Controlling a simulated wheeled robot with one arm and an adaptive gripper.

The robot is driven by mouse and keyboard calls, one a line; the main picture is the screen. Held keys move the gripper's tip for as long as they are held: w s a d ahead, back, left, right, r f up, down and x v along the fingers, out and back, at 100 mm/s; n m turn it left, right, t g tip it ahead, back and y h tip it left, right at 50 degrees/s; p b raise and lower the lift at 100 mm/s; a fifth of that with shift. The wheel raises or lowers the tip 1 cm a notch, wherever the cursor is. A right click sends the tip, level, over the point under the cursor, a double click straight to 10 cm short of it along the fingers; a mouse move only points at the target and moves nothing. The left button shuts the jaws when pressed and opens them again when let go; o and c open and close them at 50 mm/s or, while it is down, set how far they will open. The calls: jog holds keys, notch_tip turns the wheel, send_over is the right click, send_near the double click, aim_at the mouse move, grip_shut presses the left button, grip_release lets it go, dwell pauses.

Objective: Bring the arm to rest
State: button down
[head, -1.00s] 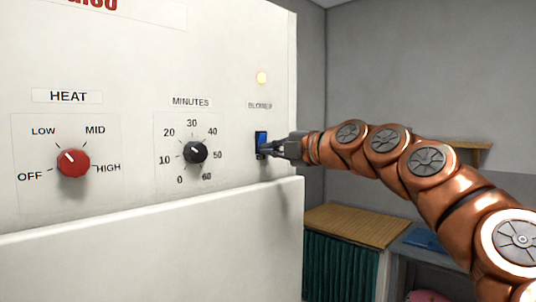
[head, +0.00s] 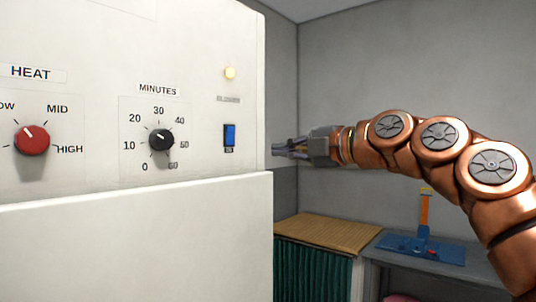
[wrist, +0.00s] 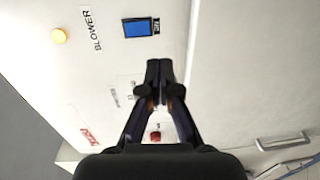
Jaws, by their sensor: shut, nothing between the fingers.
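My gripper (head: 276,150) is shut and empty. In the head view it is to the right of the white machine's panel (head: 195,70), level with the lower part of the blue blower switch (head: 230,135) and apart from it. In the wrist view the closed fingertips (wrist: 159,66) lie below the blue switch (wrist: 138,27) in the picture. My arm reaches in from the right side of the head view. The amber lamp (head: 230,73) above the switch looks lit.
The panel also carries a red heat knob (head: 32,139) and a black minutes knob (head: 161,139). A wooden top (head: 325,232) over a green curtain and a grey bench with a blue board (head: 440,250) stand low behind my arm. Grey walls close the corner.

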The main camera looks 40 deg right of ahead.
jog(key=shift+s+d, duration=0.1)
jog(key=shift+s, duration=0.3)
dwell(0.3)
